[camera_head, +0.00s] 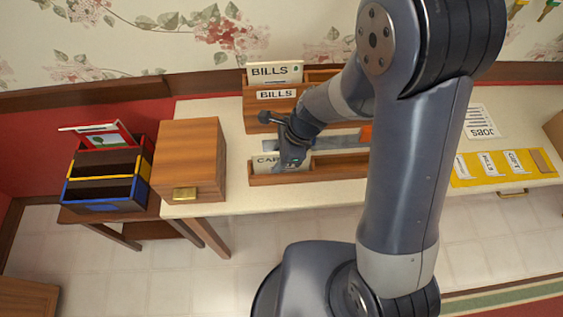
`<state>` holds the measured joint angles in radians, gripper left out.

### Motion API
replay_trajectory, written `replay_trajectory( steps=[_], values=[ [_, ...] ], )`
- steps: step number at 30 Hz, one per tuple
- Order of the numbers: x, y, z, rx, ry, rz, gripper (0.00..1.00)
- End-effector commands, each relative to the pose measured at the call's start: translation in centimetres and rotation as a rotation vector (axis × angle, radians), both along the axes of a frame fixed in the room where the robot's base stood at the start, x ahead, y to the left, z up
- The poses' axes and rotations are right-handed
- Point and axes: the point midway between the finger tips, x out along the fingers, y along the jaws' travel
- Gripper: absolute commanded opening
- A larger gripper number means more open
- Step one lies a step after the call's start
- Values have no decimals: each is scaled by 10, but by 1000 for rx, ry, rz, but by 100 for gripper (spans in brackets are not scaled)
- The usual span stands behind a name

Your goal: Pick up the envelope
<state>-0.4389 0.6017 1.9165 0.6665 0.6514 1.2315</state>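A white envelope (286,71) marked BILLS, with a small green mark, stands upright in the back slot of a wooden organizer (258,116). The organizer's front carries a second BILLS label (277,94). My gripper (286,163) points down at the organizer's front slot, in front of and below the BILLS envelope. Just left of it, a white card or label reading "CA..." (265,161) shows, partly covered by my gripper. The fingers are small and dark, so I cannot tell whether they are open or touching the card. My arm hides the organizer's right part.
A wooden box (188,155) with a brass plate stands on the table's left. Lower left is a rack with red, yellow and blue edges (108,163), holding a red-edged picture card (104,137). At right are a JOBS sheet (482,121) and a yellow strip with labels (463,180).

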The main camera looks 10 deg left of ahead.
Motion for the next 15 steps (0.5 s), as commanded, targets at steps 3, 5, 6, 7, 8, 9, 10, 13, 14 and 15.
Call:
replay_trajectory(
  steps=[3, 5, 6, 7, 8, 9, 10, 13, 14, 15],
  values=[
    [0, 0, 0, 0, 0, 0, 34],
    [0, 0, 0, 0, 0, 0, 33],
    [0, 0, 0, 0, 0, 0, 30],
    [0, 0, 0, 0, 0, 0, 27],
    [0, 0, 0, 0, 0, 0, 25],
    [0, 0, 0, 0, 0, 0, 21],
    [0, 0, 0, 0, 0, 0, 19],
    [0, 0, 0, 0, 0, 0, 11],
    [0, 0, 0, 0, 0, 0, 8],
    [0, 0, 0, 0, 0, 0, 5]
  ],
)
